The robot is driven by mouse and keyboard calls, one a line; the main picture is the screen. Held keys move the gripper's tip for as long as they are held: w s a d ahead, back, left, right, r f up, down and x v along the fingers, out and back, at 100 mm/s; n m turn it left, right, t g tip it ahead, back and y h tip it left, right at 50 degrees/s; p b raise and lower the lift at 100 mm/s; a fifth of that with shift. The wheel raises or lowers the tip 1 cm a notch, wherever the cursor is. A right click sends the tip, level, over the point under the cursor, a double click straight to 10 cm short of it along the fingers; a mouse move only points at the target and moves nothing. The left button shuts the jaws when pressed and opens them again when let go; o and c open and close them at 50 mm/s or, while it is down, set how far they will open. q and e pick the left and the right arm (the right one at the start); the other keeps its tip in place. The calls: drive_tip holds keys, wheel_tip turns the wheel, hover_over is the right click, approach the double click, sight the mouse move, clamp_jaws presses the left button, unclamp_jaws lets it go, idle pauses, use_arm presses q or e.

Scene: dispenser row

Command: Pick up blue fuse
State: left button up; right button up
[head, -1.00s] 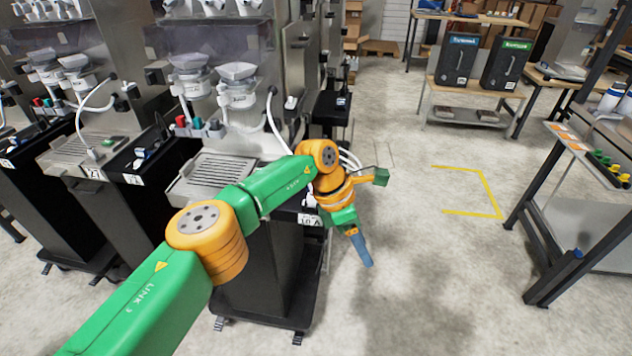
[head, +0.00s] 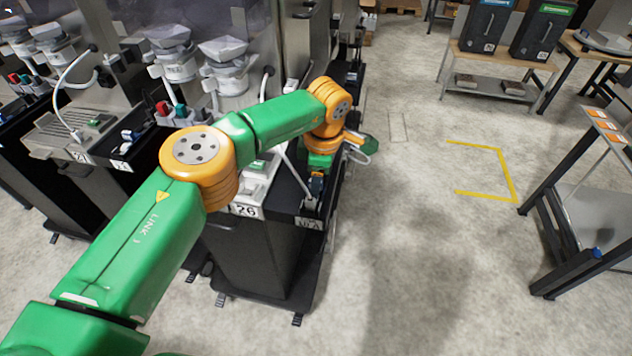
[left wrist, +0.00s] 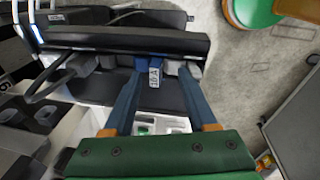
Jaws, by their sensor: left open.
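In the left wrist view, a small blue piece (left wrist: 153,64), which looks like the blue fuse, lies between and just beyond my fingertips. A white "10 A" label (left wrist: 154,77) shows beside it. My left gripper (left wrist: 162,78) is open, its two blue fingers on either side with nothing clearly held between them. In the head view my left gripper (head: 316,184) is low over the black front tray of the nearest right dispenser, mostly hidden by my orange wrist. I cannot tell whether the fingers touch the blue piece. My right gripper is not in view.
The dispenser's black housing (head: 255,258) stands under my forearm. More dispensers with black trays (head: 128,150) stand to the left. Open floor with a yellow corner marking (head: 490,170) lies to the right, before a dark-framed table (head: 560,190). A wooden bench (head: 500,62) stands behind.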

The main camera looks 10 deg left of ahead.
use_arm(q)
drive_tip(key=shift+w+a+f, duration=0.1)
drive_tip(key=shift+w+f, duration=0.2)
drive_tip(key=shift+w, duration=0.15)
drive_tip(key=shift+c, duration=0.3)
drive_tip(key=c, duration=0.4)
drive_tip(key=shift+s+r, duration=0.15)
drive_tip(key=shift+s, duration=0.05)
clamp_jaws()
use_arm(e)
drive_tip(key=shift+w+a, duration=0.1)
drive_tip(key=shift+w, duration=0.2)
use_arm(q)
drive_tip(key=shift+r, duration=0.15)
drive_tip(key=shift+r, duration=0.35)
drive_tip(key=s+d+r+b, duration=0.2)
drive_tip(key=s+r+b, duration=0.5)
drive_tip(key=s+r, duration=0.5)
drive_tip(key=shift+s+d+b, duration=0.4)
drive_tip(key=shift+s, duration=0.45)
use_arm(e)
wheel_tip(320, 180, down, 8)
